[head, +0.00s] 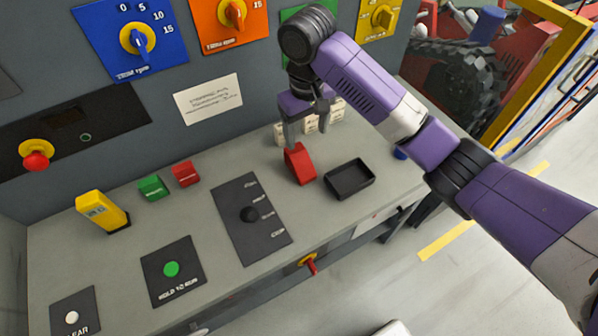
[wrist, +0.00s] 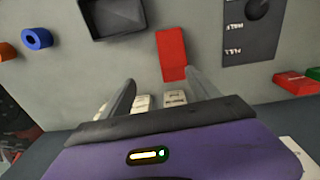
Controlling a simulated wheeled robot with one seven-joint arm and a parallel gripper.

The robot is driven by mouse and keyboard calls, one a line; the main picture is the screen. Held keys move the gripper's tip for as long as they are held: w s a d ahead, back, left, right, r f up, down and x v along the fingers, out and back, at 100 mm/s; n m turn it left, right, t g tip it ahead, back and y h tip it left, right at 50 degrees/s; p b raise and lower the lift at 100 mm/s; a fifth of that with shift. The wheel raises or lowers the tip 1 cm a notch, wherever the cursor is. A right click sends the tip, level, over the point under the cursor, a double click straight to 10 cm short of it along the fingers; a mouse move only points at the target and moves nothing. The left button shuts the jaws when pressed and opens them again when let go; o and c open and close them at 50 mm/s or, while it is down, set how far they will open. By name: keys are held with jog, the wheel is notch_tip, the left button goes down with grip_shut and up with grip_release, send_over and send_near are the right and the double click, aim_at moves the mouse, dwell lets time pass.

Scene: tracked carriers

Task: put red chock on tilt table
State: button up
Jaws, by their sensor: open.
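A red wedge-shaped block (head: 300,164), which looks like the red chock, lies on the grey console top left of a black tray. It also shows in the wrist view (wrist: 172,54), just beyond my fingertips. My gripper (head: 307,140) is open and points down above the block's far end. In the wrist view my gripper (wrist: 160,78) has its fingers apart with nothing held between them. A smaller red block (head: 186,173) sits farther left, beside a green block (head: 153,187). I cannot make out which thing is the tilt table.
The black tray (head: 349,179) is right of the red wedge. White blocks (head: 308,124) stand behind my gripper. A black lever panel (head: 250,216) is to the left, with a yellow device (head: 102,210) farther left. A blue ring (wrist: 37,38) lies near the console's right end.

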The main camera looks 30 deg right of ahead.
aim_at(299, 156)
jog(key=shift+s+a+f, duration=0.3)
jog(key=shift+s+a, duration=0.2)
jog(key=shift+a, duration=0.35)
jog(key=shift+f+b, duration=0.3)
jog(key=shift+f, duration=0.6)
jog(key=shift+w+a+f+b, duration=0.1)
jog(key=shift+f+b, duration=0.15)
jog(key=shift+f, duration=0.7)
jog(key=shift+s+a+f+b, duration=0.1)
jog(key=shift+a+f+b, duration=0.1)
jog(key=shift+f, duration=0.75)
jog(key=shift+w+a+f+b, duration=0.1)
jog(key=shift+f+b, duration=0.15)
jog(key=shift+f, duration=0.7)
grip_shut()
